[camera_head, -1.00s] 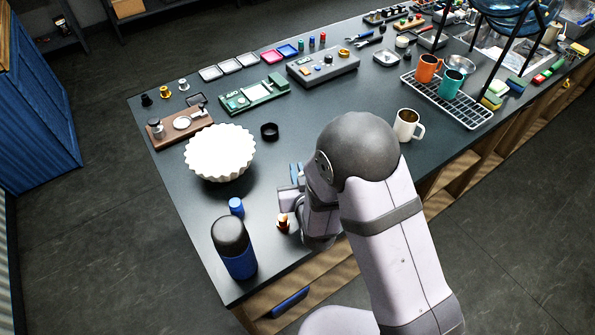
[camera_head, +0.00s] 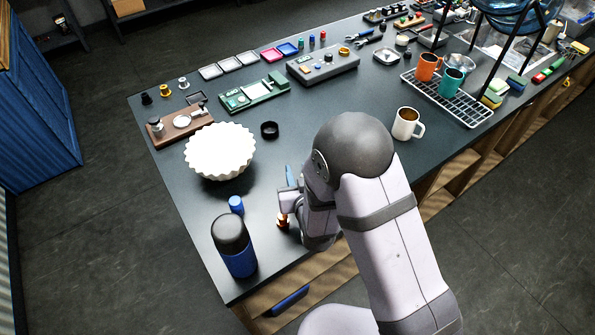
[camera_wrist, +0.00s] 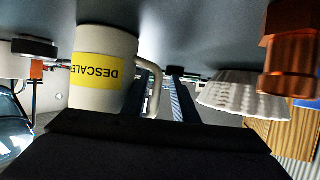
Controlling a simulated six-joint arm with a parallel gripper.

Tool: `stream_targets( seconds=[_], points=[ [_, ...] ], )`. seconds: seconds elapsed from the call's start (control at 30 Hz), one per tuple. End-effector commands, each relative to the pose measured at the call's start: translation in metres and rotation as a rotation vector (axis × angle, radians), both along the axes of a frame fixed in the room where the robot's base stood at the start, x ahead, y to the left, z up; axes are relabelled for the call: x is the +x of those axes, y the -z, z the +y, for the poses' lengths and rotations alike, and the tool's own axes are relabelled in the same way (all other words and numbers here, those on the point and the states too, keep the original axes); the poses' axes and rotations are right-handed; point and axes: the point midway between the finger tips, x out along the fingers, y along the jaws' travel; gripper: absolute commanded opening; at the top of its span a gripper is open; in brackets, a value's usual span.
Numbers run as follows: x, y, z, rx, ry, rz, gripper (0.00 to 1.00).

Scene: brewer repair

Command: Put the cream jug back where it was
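The cream jug (camera_wrist: 103,75) with a yellow DESCALE label stands upright on the counter in the upside-down wrist view, its handle (camera_wrist: 155,88) to the right. Its rim is hidden behind my gripper's dark body. In the head view my arm seems to hide it. My gripper (camera_wrist: 158,90) shows two separated fingers, one overlapping the jug's right edge. The handle appears in the gap between them; I cannot tell whether it is truly between or beyond them. The head view shows my gripper (camera_head: 289,178) low over the counter's near end, beside a small copper piece (camera_head: 283,220).
A fluted white bowl (camera_head: 220,152), a blue bottle (camera_head: 238,258) and a blue cap (camera_head: 236,205) are left of my gripper. A black ring (camera_head: 269,129) lies beyond. A white mug (camera_head: 405,123) stands right of my arm. A wire rack (camera_head: 447,104) holds mugs farther back.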

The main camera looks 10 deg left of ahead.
Motion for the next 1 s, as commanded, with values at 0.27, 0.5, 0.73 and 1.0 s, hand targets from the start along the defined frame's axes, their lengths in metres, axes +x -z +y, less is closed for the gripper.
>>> stream_targets(
  seconds=[0.27,0.5,0.73,1.0],
  points=[
    [-0.01,-0.002,-0.003,0.001,-0.002,-0.001,0.26],
    [-0.038,-0.014,-0.014,0.001,-0.002,-0.001,0.26],
    [-0.057,-0.027,-0.021,-0.002,-0.001,0.003,0.26],
    [-0.064,-0.028,-0.025,0.0,0.0,0.0,0.26]
  ],
)
